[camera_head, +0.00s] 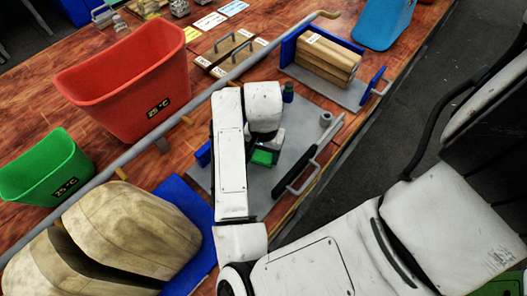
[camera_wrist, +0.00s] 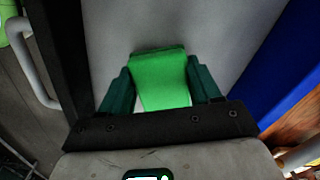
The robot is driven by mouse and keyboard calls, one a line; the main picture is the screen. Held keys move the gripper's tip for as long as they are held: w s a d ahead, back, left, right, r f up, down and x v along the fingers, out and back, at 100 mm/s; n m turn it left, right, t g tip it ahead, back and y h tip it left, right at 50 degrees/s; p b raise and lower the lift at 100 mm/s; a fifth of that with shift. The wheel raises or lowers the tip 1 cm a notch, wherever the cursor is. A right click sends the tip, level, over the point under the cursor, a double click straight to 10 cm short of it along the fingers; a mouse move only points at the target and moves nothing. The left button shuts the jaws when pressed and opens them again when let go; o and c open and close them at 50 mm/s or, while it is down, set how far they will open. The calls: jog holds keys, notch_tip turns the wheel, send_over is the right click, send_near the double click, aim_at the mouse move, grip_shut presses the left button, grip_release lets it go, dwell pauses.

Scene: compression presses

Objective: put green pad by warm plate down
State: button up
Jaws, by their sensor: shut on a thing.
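The green pad (camera_head: 262,157) is between the fingers of my gripper (camera_head: 264,150), over the grey plate (camera_head: 302,116) of a press in the middle of the table. In the wrist view the bright green pad (camera_wrist: 162,82) sits between the two dark green fingers of my gripper (camera_wrist: 161,88), which is shut on it. The grey plate (camera_wrist: 215,35) is behind it there. I cannot tell whether the pad touches the plate. I cannot make out a label naming a warm plate. My arm hides part of the grey plate.
Wooden blocks (camera_head: 326,58) sit in a blue-ended press behind. Red (camera_head: 130,85) and green (camera_head: 45,165) bins and large beige blocks (camera_head: 135,228) are at left.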

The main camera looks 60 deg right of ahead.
aim_at(264, 154)
jog(key=shift+f, duration=0.15)
jog(key=shift+f, duration=0.1)
jog(key=o, duration=0.9)
jog(key=shift+o, duration=0.2)
notch_tip(264, 154, up, 12)
jog(key=p, duration=0.1)
jog(key=shift+p, duration=0.35)
